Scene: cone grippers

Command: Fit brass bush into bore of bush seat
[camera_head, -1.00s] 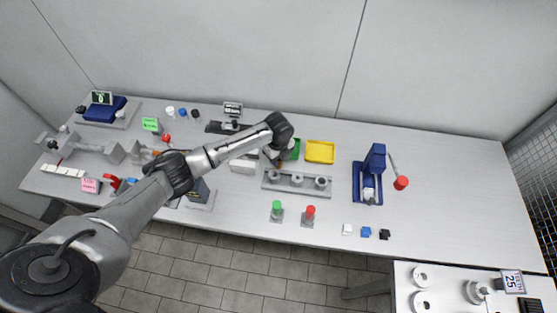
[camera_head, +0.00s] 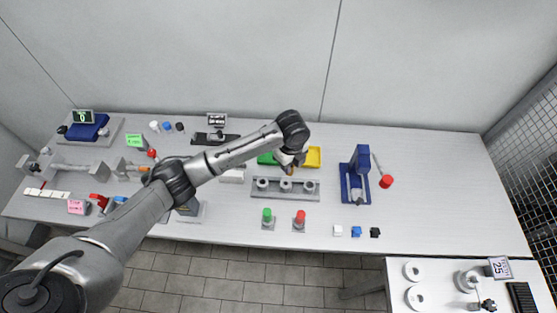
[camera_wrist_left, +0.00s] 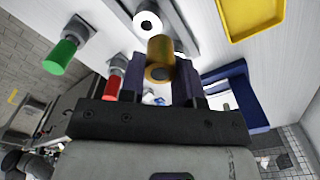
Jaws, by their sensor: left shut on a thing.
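The brass bush (camera_wrist_left: 160,48) is held between the fingers of my left gripper (camera_wrist_left: 159,78) in the left wrist view. In the head view, my left gripper (camera_head: 289,160) is above the back edge of a grey bar (camera_head: 275,195) with three round seats, near the middle and right ones. The bush shows there as a small brown tip (camera_head: 290,171) below the fingers. In the left wrist view, one seat (camera_wrist_left: 147,22) shows a pale ring with a dark bore, apart from the bush. I cannot tell which is the bush seat. My right gripper is not in view.
Green (camera_head: 267,215) and red (camera_head: 299,219) buttons stand in front of the bar. A yellow tray (camera_head: 314,157) lies behind it. A blue fixture (camera_head: 355,185) with a red-knobbed lever (camera_head: 385,181) stands to the right. The table's right end is clear.

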